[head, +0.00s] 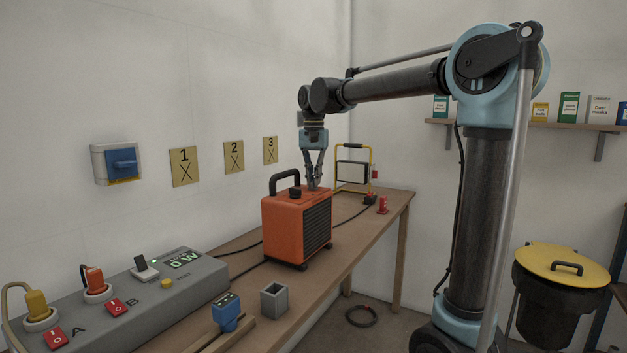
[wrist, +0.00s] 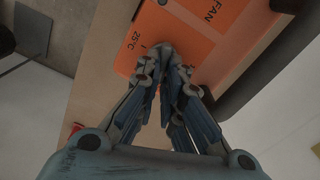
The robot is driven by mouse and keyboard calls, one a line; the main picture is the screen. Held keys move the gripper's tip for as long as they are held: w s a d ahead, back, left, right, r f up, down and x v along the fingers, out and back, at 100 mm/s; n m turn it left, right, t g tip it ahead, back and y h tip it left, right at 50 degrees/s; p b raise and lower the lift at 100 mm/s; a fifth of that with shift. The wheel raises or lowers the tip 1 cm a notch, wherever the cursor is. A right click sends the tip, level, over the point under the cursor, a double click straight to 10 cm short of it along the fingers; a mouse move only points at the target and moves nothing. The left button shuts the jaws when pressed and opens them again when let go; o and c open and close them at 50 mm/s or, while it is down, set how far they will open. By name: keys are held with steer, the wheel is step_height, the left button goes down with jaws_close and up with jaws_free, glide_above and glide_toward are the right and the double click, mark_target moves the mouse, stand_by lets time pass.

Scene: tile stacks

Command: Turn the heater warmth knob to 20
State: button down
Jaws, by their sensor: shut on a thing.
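The orange heater (head: 283,231) stands on the wooden bench, with a black handle and a dark front grille. My gripper (head: 314,186) reaches straight down onto the heater's top, near its far end. In the wrist view the gripper (wrist: 168,52) has its fingers closed together on the warmth knob, beside a "25°C" label (wrist: 132,43). The fingers hide nearly all of this knob, so its pointer cannot be read. A "FAN" label (wrist: 212,14) lies on the same orange top. Another black knob (head: 295,192) stands on the heater, nearer the handle.
A grey power box (head: 150,300) with plugs, red switches and a display reading "0 W" (head: 184,259) sits at the near end. A grey open box (head: 274,300) and a blue meter (head: 226,312) are nearby. A work lamp (head: 352,174) stands behind the heater.

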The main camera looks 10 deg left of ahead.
steer(key=m, duration=0.4)
steer(key=shift+s+d+m, duration=0.1)
steer(key=shift+d+m, duration=0.1)
steer(key=shift+m, duration=0.1)
steer(key=shift+s+d+m, duration=0.1)
steer(key=shift+m, duration=1.05)
steer(key=shift+s+d+m, duration=0.1)
steer(key=shift+m, duration=1.05)
steer(key=c, duration=1.7)
jaws_free()
step_height(320, 180, up, 12)
steer(key=shift+w, duration=0.15)
